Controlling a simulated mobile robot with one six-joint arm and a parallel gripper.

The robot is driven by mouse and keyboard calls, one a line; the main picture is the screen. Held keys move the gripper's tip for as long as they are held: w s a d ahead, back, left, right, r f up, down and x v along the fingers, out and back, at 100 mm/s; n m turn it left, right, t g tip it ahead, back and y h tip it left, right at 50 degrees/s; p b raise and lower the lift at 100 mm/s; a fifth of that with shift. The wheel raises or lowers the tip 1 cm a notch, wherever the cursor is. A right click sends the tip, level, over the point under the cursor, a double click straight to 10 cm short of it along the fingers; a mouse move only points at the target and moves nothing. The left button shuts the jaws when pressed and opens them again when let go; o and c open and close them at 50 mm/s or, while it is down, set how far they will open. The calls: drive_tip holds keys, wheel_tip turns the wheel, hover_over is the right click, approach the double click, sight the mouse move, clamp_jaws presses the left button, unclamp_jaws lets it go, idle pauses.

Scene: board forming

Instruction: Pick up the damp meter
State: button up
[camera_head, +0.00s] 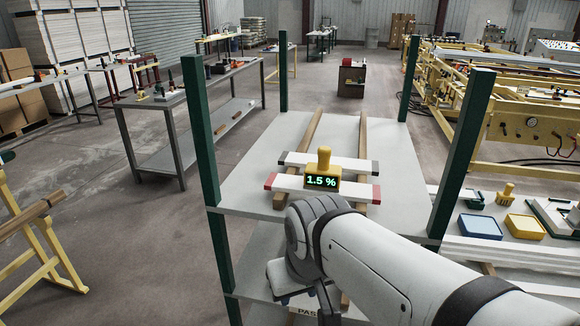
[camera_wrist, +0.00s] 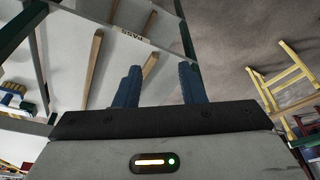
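The damp meter (camera_head: 323,170) is a yellow block with an upright knob handle and a dark display reading 1.5 % in green. It stands on the white boards with red and dark ends on the upper shelf (camera_head: 245,183). My gripper (camera_wrist: 160,68) shows in the wrist view with two blue fingers apart and nothing between them. The meter is not seen in the wrist view.
Dark green posts (camera_head: 200,130) stand at the shelf's corners, and wooden strips (camera_head: 303,140) lie along it. At right, a table holds a similar yellow knobbed object (camera_head: 505,194), a blue tray (camera_head: 480,227) and a yellow tray (camera_head: 525,227). A grey workbench (camera_head: 150,101) stands at left.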

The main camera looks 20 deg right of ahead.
drive_tip(key=shift+a, duration=0.15)
drive_tip(key=shift+o, duration=0.7)
drive_tip(key=shift+w+a, duration=0.1)
drive_tip(key=shift+w, duration=0.05)
drive_tip(key=shift+o, duration=0.8)
drive_tip(key=w+d+r+m, duration=0.1)
drive_tip(key=w+d+r, duration=0.3)
drive_tip(key=w+r, duration=0.4)
drive_tip(key=shift+w+r+b, duration=0.3)
drive_tip(key=shift+r, duration=0.55)
wheel_tip(320, 180, up, 11)
drive_tip(key=m+h, duration=0.1)
drive_tip(key=m, duration=0.1)
hover_over(325, 149)
drive_tip(key=s+a, duration=0.1)
drive_tip(key=s, duration=0.2)
drive_tip(key=shift+w+r+t+b, duration=0.1)
drive_tip(key=shift+w+t+b, duration=0.15)
drive_tip(key=shift+t+b, duration=0.15)
drive_tip(key=shift+w+d+r+m, duration=0.2)
drive_tip(key=shift+d+m, duration=0.1)
drive_tip(key=p+x, duration=0.1)
drive_tip(key=x, duration=0.6)
drive_tip(key=shift+w+f, duration=0.15)
drive_tip(key=shift+f, duration=0.05)
drive_tip(key=shift+c, duration=0.4)
clamp_jaws()
